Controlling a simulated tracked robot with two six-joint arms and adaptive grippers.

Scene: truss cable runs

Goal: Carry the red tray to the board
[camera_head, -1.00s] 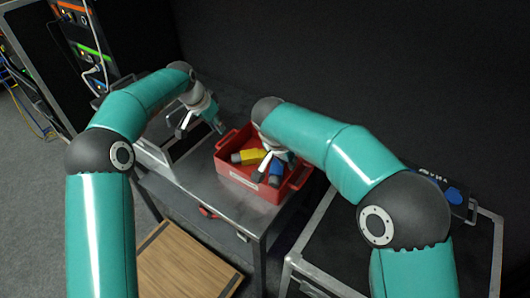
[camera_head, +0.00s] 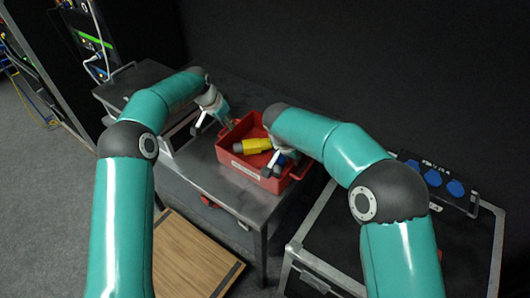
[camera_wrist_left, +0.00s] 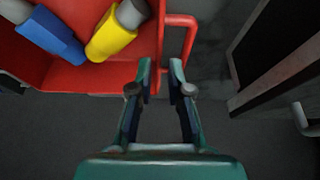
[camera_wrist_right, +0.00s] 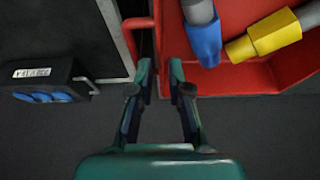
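The red tray (camera_head: 231,165) sits on a grey metal table and holds a yellow connector (camera_head: 253,146) and a blue one, partly hidden in the head view by my right gripper. A wooden board (camera_head: 192,262) lies low in front of the table. My left gripper (camera_wrist_left: 161,75) is open at one end of the tray, its fingertips close to the red handle (camera_wrist_left: 189,42). My right gripper (camera_wrist_right: 161,75) is open at the other end, its left fingertip close to the other handle (camera_wrist_right: 131,38). Neither gripper clearly encloses a handle.
A black case with metal edges (camera_head: 300,255) stands right of the table. A black box with blue round sockets (camera_head: 433,178) sits at its back. A grey framed item is behind my left arm on the table. A rack with cables (camera_head: 92,45) stands at the far left.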

